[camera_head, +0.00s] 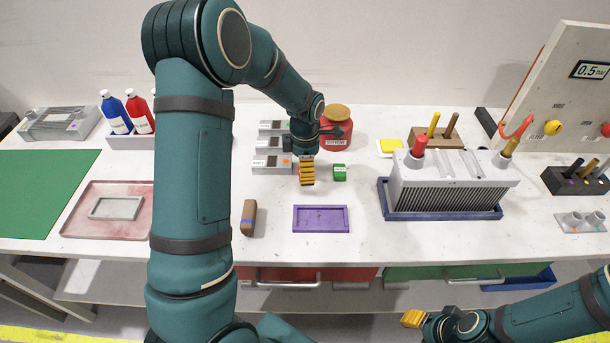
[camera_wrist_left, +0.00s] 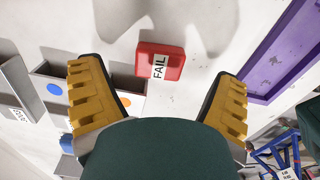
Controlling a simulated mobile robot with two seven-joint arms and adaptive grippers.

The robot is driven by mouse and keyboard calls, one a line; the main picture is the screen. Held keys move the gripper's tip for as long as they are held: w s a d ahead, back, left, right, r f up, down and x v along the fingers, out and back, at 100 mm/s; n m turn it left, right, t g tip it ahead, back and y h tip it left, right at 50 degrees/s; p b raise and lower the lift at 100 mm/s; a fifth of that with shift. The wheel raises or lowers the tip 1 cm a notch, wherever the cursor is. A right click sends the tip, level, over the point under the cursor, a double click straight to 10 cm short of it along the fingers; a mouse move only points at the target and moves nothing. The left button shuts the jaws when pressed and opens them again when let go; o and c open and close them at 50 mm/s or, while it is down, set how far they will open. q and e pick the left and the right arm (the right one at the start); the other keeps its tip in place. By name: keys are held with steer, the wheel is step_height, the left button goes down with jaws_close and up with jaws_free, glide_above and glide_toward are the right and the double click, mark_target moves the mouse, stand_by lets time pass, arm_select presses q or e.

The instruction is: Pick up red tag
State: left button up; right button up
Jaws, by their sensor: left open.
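The red tag (camera_wrist_left: 148,66), a small red block with a white FAIL label, lies on the white table in the left wrist view. It sits between and just beyond the fingertips of my left gripper (camera_wrist_left: 160,75), which is open and apart from it. In the head view my left gripper (camera_head: 307,182) points down over the table, left of a green block (camera_head: 340,173), and the red tag is hidden behind it. My right gripper (camera_head: 411,319) is low at the front right; I cannot tell its opening.
Grey bins (camera_head: 268,164) stand close left of my left gripper; one with an orange dot also shows in the left wrist view (camera_wrist_left: 75,100). A purple tray (camera_head: 320,219) lies in front, a brown block (camera_head: 248,218) to its left. A red jar (camera_head: 334,132) stands behind.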

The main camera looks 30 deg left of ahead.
arm_select(q)
step_height(320, 180, down, 3)
steer(key=shift+r, duration=0.15)
steer(key=c, duration=1.2)
steer(key=shift+o, duration=0.2)
steer(key=shift+r, duration=0.15)
